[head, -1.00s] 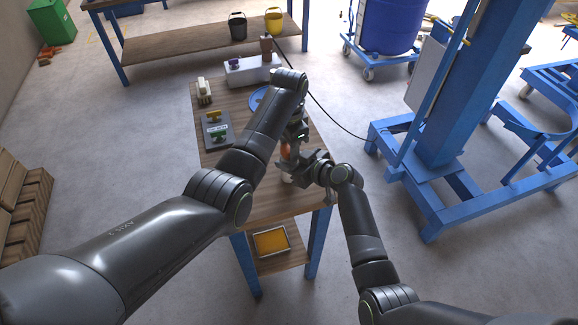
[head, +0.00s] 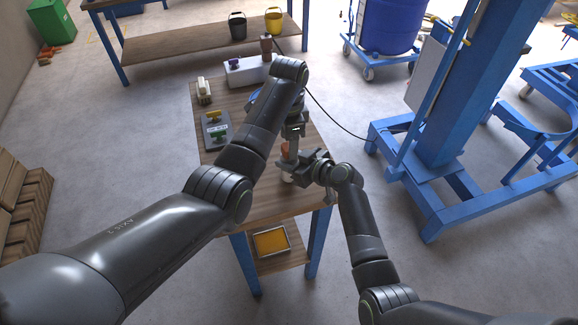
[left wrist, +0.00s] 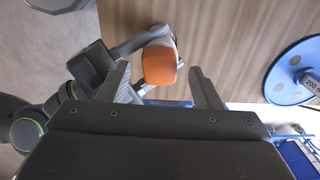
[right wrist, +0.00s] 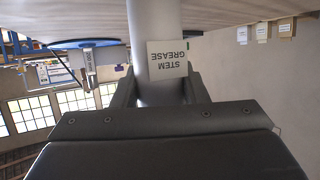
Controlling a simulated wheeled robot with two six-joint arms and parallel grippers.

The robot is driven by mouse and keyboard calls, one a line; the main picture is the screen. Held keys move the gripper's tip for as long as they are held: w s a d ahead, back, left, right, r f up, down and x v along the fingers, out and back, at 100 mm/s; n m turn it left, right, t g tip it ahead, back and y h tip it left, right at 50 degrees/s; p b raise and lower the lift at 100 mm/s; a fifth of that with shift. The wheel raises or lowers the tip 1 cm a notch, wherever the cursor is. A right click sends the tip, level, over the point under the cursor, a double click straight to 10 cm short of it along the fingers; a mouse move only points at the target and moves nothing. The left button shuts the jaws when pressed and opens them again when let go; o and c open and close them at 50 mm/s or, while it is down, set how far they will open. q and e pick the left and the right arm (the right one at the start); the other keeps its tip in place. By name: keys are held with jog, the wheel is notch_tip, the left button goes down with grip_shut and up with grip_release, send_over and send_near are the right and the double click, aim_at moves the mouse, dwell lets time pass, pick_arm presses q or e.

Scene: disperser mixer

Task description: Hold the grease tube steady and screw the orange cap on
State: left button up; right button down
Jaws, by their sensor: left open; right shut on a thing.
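The grease tube (right wrist: 149,18) is a pale cylinder with a label (right wrist: 170,60) reading "STEM GREASE". It stands on the workbench. My right gripper (head: 285,165) is shut on the tube; its fingers flank it in the right wrist view (right wrist: 155,90). The orange cap (left wrist: 159,65) is at the tube's top end; it shows only partly in the head view (head: 285,147). How far it is seated I cannot tell. My left gripper (left wrist: 160,88) is open, its fingers on either side of the cap with gaps. In the head view it is mostly hidden by my arm.
A white box (head: 245,71) is at the back. The near bench surface is clear.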

pick_arm(q)
notch_tip(320, 180, up, 5)
pick_arm(e)
jog(key=shift+s+f, duration=0.1)
pick_arm(q)
jog(key=shift+w, duration=0.1)
pick_arm(e)
jog(key=c, duration=0.8)
grip_release()
jog(key=shift+o, duration=0.2)
pick_arm(q)
notch_tip(320, 180, down, 2)
jog(key=shift+f+b, duration=0.25)
jog(key=shift+b, duration=1)
pick_arm(e)
jog(key=v, duration=1.7)
jog(key=shift+s, duration=0.15)
pick_arm(q)
jog(key=shift+f, duration=0.1)
pick_arm(e)
jog(key=shift+d, duration=0.1)
